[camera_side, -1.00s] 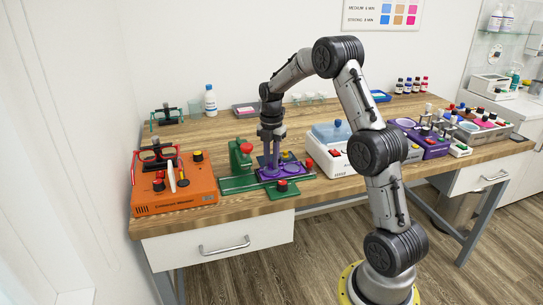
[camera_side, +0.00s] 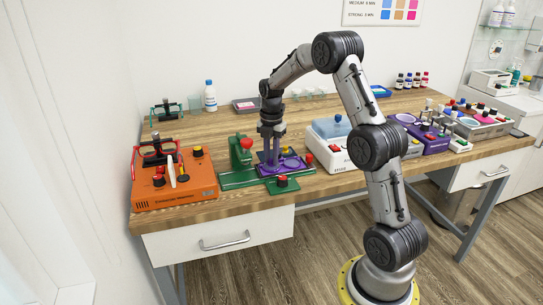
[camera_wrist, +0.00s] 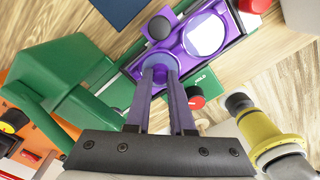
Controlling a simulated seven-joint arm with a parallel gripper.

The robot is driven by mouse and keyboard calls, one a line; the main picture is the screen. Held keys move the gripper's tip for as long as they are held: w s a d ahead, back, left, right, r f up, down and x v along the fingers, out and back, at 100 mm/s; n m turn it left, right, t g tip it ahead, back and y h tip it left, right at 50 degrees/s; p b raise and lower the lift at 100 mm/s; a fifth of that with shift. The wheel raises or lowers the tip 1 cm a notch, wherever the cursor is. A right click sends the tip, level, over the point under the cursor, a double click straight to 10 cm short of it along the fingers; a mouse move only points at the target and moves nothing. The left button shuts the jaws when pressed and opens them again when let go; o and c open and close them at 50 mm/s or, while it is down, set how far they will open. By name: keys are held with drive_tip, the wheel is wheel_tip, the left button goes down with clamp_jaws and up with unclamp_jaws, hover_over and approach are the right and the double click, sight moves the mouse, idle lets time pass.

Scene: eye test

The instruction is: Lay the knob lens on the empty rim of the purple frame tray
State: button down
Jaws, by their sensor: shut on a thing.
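The purple frame tray (camera_side: 287,170) sits on a green stand (camera_side: 240,180) on the wooden bench; it also shows in the wrist view (camera_wrist: 230,32). It has two round rims. The right rim (camera_wrist: 205,34) is clear of my fingers and looks pale and bright inside. My gripper (camera_wrist: 163,72) is over the left rim, pointing down; it also shows in the side view (camera_side: 270,162). It is shut on the knob lens (camera_wrist: 152,83), a bluish disc at the left rim. The fingers hide its knob, and I cannot tell whether the disc touches the rim.
A red knob (camera_side: 246,144) tops the green post left of my gripper. An orange device (camera_side: 190,190) stands at left, a white box with a blue lid (camera_side: 335,155) at right. A black knob (camera_wrist: 159,27) lies close to the fingers. Bare bench shows behind my gripper.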

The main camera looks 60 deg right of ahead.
drive_tip(key=shift+f, duration=0.15)
drive_tip(key=shift+c, duration=1.9)
unclamp_jaws()
drive_tip(key=shift+r, duration=3.05)
